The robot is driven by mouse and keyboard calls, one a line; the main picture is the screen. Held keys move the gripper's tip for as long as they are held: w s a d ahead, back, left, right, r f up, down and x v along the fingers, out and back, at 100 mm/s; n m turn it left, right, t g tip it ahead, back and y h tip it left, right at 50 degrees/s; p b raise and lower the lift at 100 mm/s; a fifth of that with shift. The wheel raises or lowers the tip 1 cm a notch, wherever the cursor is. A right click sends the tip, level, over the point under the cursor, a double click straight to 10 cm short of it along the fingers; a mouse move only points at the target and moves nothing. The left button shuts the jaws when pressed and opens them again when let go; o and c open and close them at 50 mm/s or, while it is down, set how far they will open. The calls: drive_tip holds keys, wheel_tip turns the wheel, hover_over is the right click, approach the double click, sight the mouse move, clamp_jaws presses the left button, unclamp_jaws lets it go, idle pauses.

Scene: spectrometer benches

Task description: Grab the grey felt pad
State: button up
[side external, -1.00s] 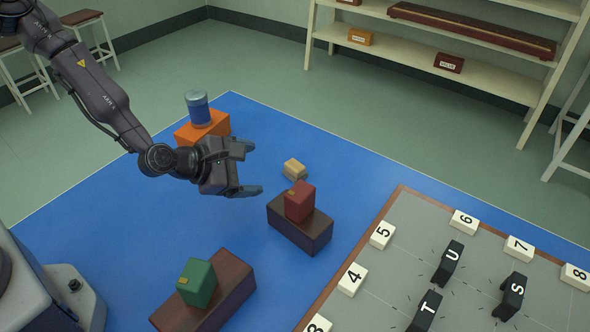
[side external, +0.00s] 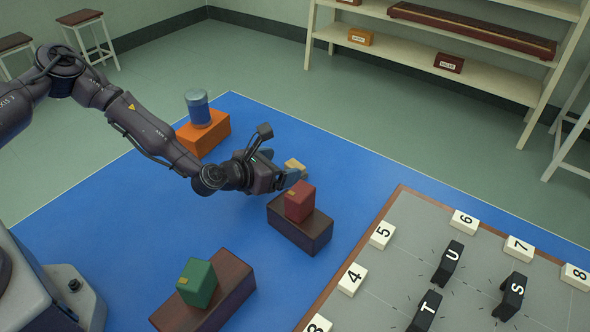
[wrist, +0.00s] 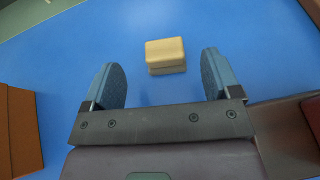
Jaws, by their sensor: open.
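A small tan block (side external: 297,165) lies on the blue mat, partly hidden behind my fingers in the side view. In the wrist view the tan block (wrist: 165,48) shows a greyish layer (wrist: 167,68) along its lower near side, which looks like the felt pad. My gripper (side external: 290,178) is low over the mat, close to the block. In the wrist view my gripper (wrist: 163,75) is open and empty. The block sits ahead of the fingertips, roughly centred between them and apart from both.
A red box (side external: 300,202) on a dark wooden block (side external: 312,238) stands close to the right of my gripper. An orange block (side external: 206,138) with a blue can (side external: 198,110) stands to the left. A green box (side external: 197,284) sits on another wooden block nearer the front.

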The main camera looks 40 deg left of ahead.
sight(293, 166)
drive_tip(key=shift+f+x, duration=0.1)
drive_tip(key=shift+x, duration=1.2)
drive_tip(key=shift+f+x, duration=0.15)
drive_tip(key=shift+x, duration=1.1)
drive_tip(key=shift+s+d, duration=0.15)
drive_tip(key=shift+c, duration=0.5)
drive_tip(key=c, duration=0.9)
